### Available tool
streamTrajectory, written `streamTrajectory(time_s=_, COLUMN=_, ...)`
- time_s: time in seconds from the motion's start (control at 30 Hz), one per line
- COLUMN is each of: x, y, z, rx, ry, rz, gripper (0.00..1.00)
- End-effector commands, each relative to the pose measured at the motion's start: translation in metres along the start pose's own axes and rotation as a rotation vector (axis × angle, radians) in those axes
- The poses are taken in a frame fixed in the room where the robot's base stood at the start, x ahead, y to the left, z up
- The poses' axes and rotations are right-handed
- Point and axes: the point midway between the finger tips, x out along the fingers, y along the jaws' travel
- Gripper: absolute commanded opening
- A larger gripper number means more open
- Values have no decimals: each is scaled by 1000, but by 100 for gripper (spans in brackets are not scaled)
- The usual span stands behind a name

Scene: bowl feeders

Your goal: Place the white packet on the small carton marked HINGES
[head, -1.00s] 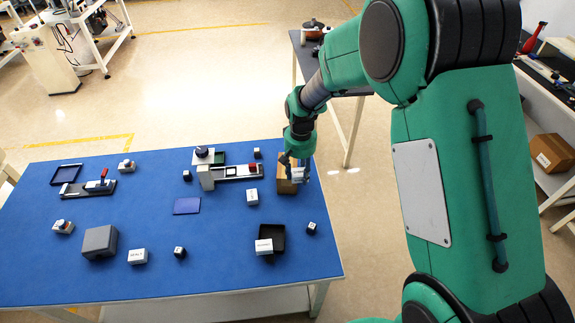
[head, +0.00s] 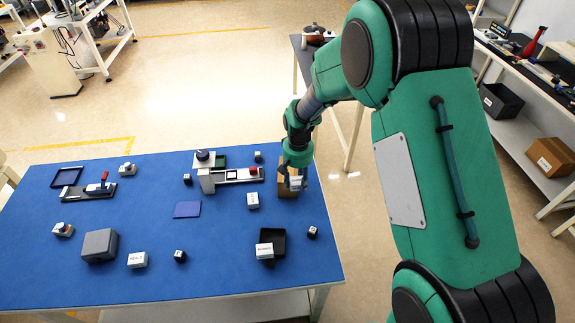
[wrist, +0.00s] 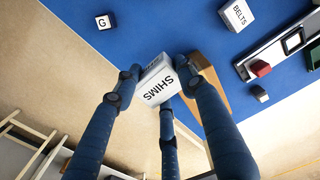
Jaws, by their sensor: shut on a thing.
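My gripper (wrist: 161,82) is shut on a white box-shaped packet (wrist: 158,88) marked SHIMS in the wrist view. In the head view my gripper (head: 296,178) is at the table's right edge, and the packet shows only in part between its fingers. A brown carton (wrist: 212,84) is just beside and beyond the packet in the wrist view; it also shows in the head view (head: 285,188). I cannot tell whether packet and carton touch. I can read no HINGES label. Small labelled white boxes stand at the front right (head: 264,250) and front left (head: 137,260), their print unclear.
The blue table (head: 215,265) also holds a BELTS box (wrist: 238,15), a G cube (wrist: 105,21), a black tray (head: 278,240), a grey box (head: 99,244), a blue plate (head: 187,209) and fixtures.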

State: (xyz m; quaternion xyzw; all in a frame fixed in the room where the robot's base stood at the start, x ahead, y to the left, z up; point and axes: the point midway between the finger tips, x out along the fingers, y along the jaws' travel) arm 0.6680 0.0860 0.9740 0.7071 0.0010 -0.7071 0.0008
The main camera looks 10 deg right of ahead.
Motion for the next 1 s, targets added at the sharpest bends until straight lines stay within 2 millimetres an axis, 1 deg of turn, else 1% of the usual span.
streamTrajectory(time_s=0.3, x=6, y=-7, z=-53, rx=0, ry=1, rz=0, gripper=10)
streamTrajectory(time_s=0.7, x=12, y=-14, z=-116, rx=0, ry=1, rz=0, gripper=10)
streamTrajectory(time_s=0.83, x=13, y=-16, z=-129, rx=0, ry=1, rz=0, gripper=10)
streamTrajectory(time_s=1.0, x=13, y=-17, z=-137, rx=0, ry=0, rz=0, gripper=10)
